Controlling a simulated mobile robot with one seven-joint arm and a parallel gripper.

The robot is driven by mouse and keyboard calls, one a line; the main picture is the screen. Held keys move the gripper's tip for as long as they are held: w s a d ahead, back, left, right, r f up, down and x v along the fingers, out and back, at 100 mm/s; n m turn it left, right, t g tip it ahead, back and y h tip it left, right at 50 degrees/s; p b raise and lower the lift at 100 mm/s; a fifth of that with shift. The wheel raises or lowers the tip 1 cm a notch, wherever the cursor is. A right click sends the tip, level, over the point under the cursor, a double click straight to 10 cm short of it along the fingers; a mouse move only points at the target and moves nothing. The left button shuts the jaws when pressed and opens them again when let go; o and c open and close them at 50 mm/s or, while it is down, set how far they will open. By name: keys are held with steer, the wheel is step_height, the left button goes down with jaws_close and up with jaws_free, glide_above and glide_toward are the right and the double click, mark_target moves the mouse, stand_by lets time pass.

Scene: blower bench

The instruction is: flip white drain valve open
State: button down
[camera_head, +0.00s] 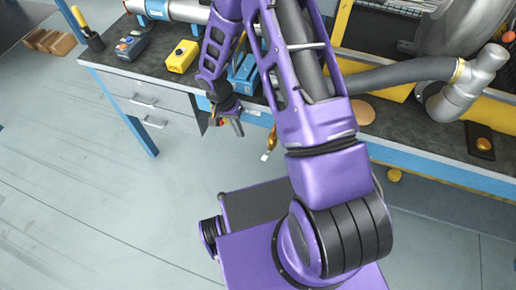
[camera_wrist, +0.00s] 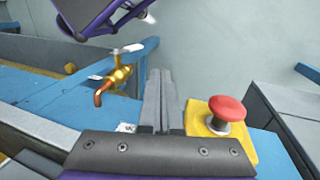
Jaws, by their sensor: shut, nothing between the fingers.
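The drain valve is a small brass tap (camera_wrist: 116,78) with a downturned copper-coloured spout, in the wrist view left of my gripper. A white lever piece (camera_wrist: 130,48) shows at its top, and a smaller white piece lies at its left. In the head view the brass valve (camera_head: 272,138) hangs at the bench's front edge, with a white tip at its lower end. My gripper (camera_wrist: 163,74) is shut and empty, its fingers just right of the valve with a gap visible. In the head view my gripper (camera_head: 237,127) is small, left of the valve.
A red push button (camera_wrist: 228,108) on a yellow base sits right of my fingers in the wrist view. The bench (camera_head: 390,127) carries a yellow box (camera_head: 182,56), a blue device (camera_head: 132,45) and a grey hose (camera_head: 405,73).

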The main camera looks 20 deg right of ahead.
mark_target(265, 158)
steer(key=s+d+f, duration=0.3)
steer(key=d+f, duration=0.2)
steer(key=f, duration=0.5)
steer(key=shift+s+b, duration=0.3)
steer(key=h+b, duration=0.1)
steer(key=b, duration=0.1)
steer(key=f+g+h+b, duration=0.1)
steer(key=b, duration=0.1)
steer(key=shift+s+d+f+b, duration=0.1)
steer(key=shift+s+d+b, duration=0.1)
steer(key=shift+d+b, duration=0.15)
steer(key=shift+r, duration=0.2)
